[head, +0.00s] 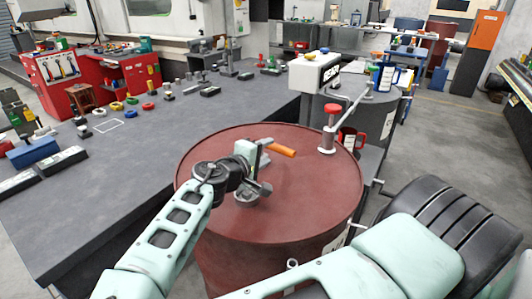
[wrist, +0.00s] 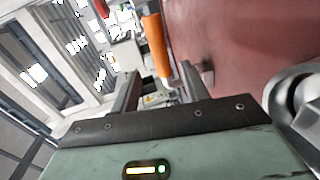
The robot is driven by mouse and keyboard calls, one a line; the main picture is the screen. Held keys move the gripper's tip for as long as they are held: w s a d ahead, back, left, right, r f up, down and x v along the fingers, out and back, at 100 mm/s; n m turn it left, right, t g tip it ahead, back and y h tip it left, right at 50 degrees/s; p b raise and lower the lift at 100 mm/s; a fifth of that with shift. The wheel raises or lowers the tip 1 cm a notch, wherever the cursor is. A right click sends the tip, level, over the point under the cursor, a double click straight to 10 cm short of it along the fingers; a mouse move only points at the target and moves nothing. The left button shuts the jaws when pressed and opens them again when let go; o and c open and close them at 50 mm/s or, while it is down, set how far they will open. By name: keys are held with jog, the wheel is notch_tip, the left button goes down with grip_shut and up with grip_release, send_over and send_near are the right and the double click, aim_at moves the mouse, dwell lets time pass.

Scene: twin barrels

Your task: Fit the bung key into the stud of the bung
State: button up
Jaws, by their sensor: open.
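The bung key shows as an orange handle (head: 281,150) over the red barrel's lid in the head view. In the wrist view the orange handle (wrist: 155,45) stands between and beyond my fingertips, and its lower end is partly hidden. My gripper (head: 262,157) is open, low over the lid, with its fingers close to the handle's near end. In the wrist view both fingers of my gripper (wrist: 160,88) are apart. A small grey stub (wrist: 206,72) shows against the red lid, just right of the right finger; I cannot tell whether it is the bung's stud.
The red barrel (head: 320,185) stands beside a long dark workbench (head: 120,165) holding many small items. A red-knobbed fitting (head: 331,125) with a pipe rises at the lid's far right. A second, grey barrel (head: 385,112) stands behind. A black ribbed object (head: 450,220) is at right.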

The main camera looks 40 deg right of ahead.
aim_at(274, 149)
jog(key=shift+p+x, duration=0.85)
jog(key=shift+x, duration=2.15)
jog(key=shift+f, duration=0.1)
grip_shut()
